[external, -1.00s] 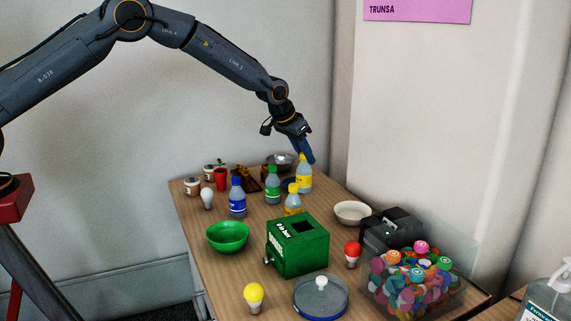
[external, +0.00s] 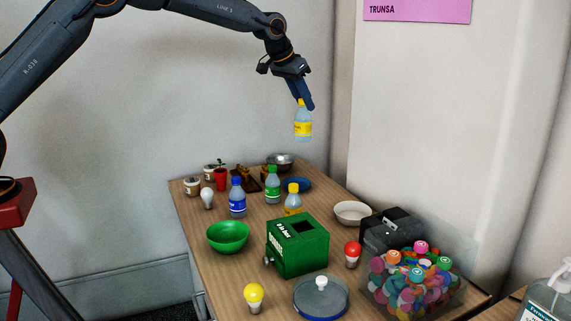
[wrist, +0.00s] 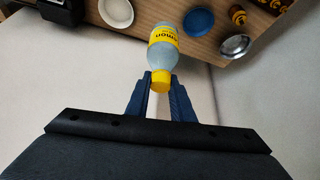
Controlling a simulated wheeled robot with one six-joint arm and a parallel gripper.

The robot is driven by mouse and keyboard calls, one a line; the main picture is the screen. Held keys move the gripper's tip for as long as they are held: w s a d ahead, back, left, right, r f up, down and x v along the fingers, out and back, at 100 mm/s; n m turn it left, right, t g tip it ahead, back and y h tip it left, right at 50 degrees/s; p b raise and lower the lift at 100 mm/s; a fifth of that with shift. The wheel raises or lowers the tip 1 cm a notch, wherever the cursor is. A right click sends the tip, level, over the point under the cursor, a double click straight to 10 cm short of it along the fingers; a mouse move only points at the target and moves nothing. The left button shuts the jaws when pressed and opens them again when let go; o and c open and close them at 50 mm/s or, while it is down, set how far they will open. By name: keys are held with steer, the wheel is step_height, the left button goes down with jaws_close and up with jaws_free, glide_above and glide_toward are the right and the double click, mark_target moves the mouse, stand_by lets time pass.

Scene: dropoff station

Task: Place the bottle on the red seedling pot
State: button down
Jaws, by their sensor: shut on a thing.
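My gripper (external: 303,101) is shut on the yellow cap of a clear bottle with a yellow label (external: 302,125). The bottle hangs upright in the air, well above the far end of the table. In the wrist view the bottle (wrist: 164,50) sits between the fingertips (wrist: 160,82), its cap toward me. The red seedling pot (external: 221,180) stands on the table at the far left, with a small green seedling in it. The bottle is to the right of the pot and far above it.
A blue plate (external: 297,184) lies near the far edge.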

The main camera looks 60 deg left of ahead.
steer(key=s+a+n+y, duration=0.2)
steer(key=s+a+n, duration=0.3)
steer(key=s+a, duration=1.7)
step_height(320, 180, down, 15)
steer(key=a+g+p, duration=0.1)
steer(key=p, duration=0.2)
steer(key=shift+w+a+f, duration=0.15)
steer(key=shift+w+a, duration=0.1)
steer(key=shift+w, duration=0.05)
steer(key=shift+f, duration=0.1)
steer(key=c, duration=1.5)
jaws_free()
steer(key=shift+c, duration=0.2)
